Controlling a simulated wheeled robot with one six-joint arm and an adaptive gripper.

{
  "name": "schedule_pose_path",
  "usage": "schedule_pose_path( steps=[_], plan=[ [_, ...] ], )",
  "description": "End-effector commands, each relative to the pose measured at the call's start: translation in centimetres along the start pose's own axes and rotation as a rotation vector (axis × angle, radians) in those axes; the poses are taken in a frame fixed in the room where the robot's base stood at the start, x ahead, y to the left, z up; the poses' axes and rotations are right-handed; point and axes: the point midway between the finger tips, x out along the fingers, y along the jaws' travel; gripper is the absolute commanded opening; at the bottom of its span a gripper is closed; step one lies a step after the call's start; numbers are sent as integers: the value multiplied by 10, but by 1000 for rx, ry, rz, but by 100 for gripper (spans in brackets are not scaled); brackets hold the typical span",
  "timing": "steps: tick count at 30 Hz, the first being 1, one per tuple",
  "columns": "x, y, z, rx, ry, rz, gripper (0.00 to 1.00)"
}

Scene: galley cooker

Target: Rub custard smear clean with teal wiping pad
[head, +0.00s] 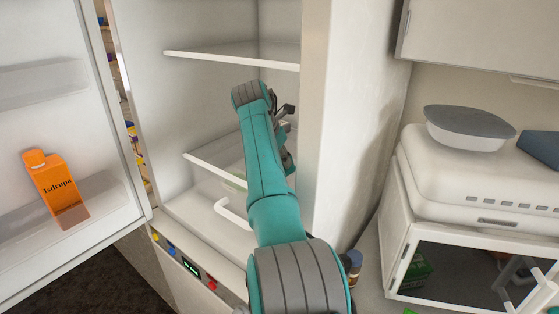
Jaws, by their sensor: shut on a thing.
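My arm reaches into the open fridge (215,90), and its teal links cover much of the view. My gripper (287,112) shows only as a few dark parts to the right of the arm, inside the fridge. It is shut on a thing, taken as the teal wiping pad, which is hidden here. I cannot make out the custard smear. A faint greenish patch (235,179) shows by the lower shelf, left of my arm; I cannot tell what it is.
The fridge door (60,120) stands open at left with an orange carton (55,190) in it. An upper shelf (230,58) and a lower shelf (212,170) cross the fridge. At right, a grey-and-white bowl (478,128) sits on a white appliance (440,172).

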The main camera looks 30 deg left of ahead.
Motion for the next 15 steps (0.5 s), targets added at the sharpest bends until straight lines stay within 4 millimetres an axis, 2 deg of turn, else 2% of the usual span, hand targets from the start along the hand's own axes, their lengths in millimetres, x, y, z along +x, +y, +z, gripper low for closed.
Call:
schedule_pose_path(
  steps=[1,3,15],
  plan=[
    [3,-9,10,13,0,-5,0],
    [2,-8,10,13,-1,-4,0],
    [-6,-10,-9,13,-1,-6,0]
  ],
)
